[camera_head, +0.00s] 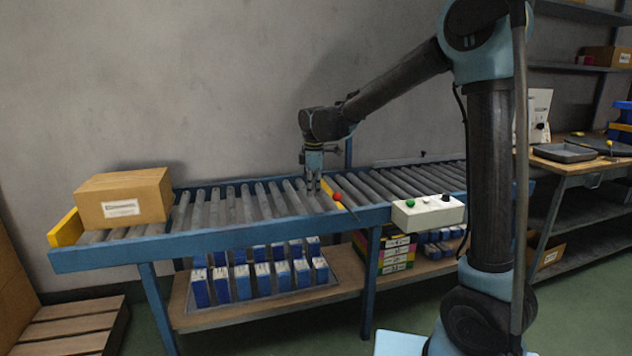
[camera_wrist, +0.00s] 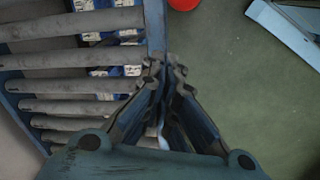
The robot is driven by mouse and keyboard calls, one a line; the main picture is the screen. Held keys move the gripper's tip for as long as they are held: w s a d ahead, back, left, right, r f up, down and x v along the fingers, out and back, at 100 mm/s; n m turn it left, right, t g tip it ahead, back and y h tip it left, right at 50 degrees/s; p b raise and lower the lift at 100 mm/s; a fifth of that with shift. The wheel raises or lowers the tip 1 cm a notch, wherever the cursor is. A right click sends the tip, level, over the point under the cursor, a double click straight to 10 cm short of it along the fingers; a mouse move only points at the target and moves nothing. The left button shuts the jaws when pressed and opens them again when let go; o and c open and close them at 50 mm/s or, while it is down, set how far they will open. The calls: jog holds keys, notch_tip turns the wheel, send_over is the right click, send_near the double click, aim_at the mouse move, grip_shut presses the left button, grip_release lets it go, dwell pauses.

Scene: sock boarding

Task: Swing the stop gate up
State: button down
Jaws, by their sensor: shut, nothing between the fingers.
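The stop gate (camera_head: 327,186) shows as a narrow yellow bar at the middle of the roller conveyor, low against the rollers. Its red knob (camera_head: 337,196) is at the near side, just right of my gripper (camera_head: 313,188). My gripper points down over the rollers with its fingers together and empty, to the left of the knob and apart from it. In the wrist view, my shut fingertips (camera_wrist: 166,66) are over the conveyor's blue side rail, and the red knob (camera_wrist: 184,3) is cut off by the top edge. Part of the gate is hidden behind my gripper.
A cardboard box (camera_head: 124,198) sits on the conveyor's left end by a yellow end stop (camera_head: 66,228). A white control box (camera_head: 427,212) with buttons is on the front rail (camera_head: 230,241), right of the knob. Blue-and-white cartons (camera_head: 242,283) stand on the shelf below. Rollers between box and gripper are clear.

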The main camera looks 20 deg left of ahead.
notch_tip(320, 180, down, 3)
jog(key=shift+w+r, duration=0.1)
jog(key=shift+r, duration=0.05)
jog(key=shift+w+d, duration=0.15)
jog(key=shift+d, duration=0.15)
jog(key=shift+w+d+r, duration=0.15)
jog(key=shift+d+r, duration=0.1)
jog(key=shift+d, duration=0.55)
jog(key=shift+w+d+r, duration=0.1)
jog(key=shift+d+r, duration=0.1)
jog(key=shift+d, duration=0.55)
jog(key=shift+r, duration=0.1)
